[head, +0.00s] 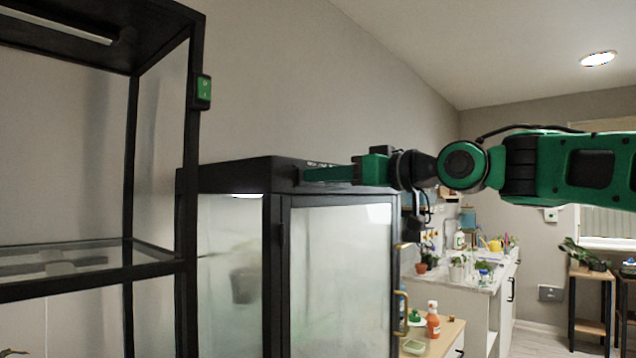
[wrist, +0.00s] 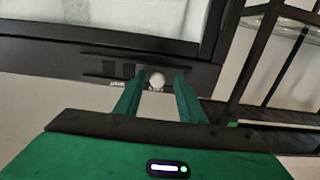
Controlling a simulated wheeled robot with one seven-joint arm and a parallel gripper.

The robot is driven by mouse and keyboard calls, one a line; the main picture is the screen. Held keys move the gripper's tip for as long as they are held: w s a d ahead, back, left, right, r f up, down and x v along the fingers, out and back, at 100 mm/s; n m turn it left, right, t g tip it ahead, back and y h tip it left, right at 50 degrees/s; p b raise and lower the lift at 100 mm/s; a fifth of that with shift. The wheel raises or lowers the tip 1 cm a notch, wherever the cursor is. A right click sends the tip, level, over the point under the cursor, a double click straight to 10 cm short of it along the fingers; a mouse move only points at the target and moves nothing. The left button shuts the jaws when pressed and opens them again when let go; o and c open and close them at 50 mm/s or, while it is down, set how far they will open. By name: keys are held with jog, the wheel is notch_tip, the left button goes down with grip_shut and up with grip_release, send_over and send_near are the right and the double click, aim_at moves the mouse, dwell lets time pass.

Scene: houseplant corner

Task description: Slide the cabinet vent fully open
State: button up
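The cabinet (head: 340,270) is a black-framed case with fogged glass, left of centre in the head view. Its vent (wrist: 105,67) shows in the wrist view as a dark slotted strip in the black frame, with slots exposed left of a round white knob (wrist: 157,80). My gripper (wrist: 158,82) is open, with one green finger on each side of the knob; I cannot tell whether either finger touches it. In the head view my gripper (head: 328,173) reaches in from the right at the cabinet's top edge, and its fingers hide part of that edge.
A black shelf rack (head: 190,150) with a green switch (head: 203,91) stands left of the cabinet. A wooden-topped unit with an orange-red bottle (head: 433,320) and a white counter (head: 480,280) with plants are at the right. Open floor (head: 540,340) lies beyond.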

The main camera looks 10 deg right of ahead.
jog(key=v, duration=1)
jog(key=shift+s+d, duration=0.25)
jog(key=shift+d, duration=0.05)
jog(key=shift+f, duration=0.1)
jog(key=s+d+f+m+g+h, duration=0.1)
jog(key=d+f+m+h, duration=0.3)
jog(key=f, duration=0.6)
jog(key=d+f+m+g+h, duration=0.1)
jog(key=d+f+g+h, duration=0.1)
jog(key=d+f, duration=0.6)
jog(key=s+d+f+m+g+h, duration=0.1)
jog(key=d+f+m+h, duration=0.25)
jog(key=f, duration=0.75)
jog(key=s+d+f+m+g+h, duration=0.1)
jog(key=s+d+f+m+g, duration=0.2)
jog(key=s+f, duration=0.7)
jog(key=s+d+f+m+g+h, duration=0.1)
jog(key=s+d+f+m+g, duration=0.2)
jog(key=s+f, duration=0.7)
jog(key=s+d+g, duration=0.2)
jog(key=s+g, duration=0.1)
jog(key=s, duration=0.1)
jog(key=shift+m+h, duration=0.25)
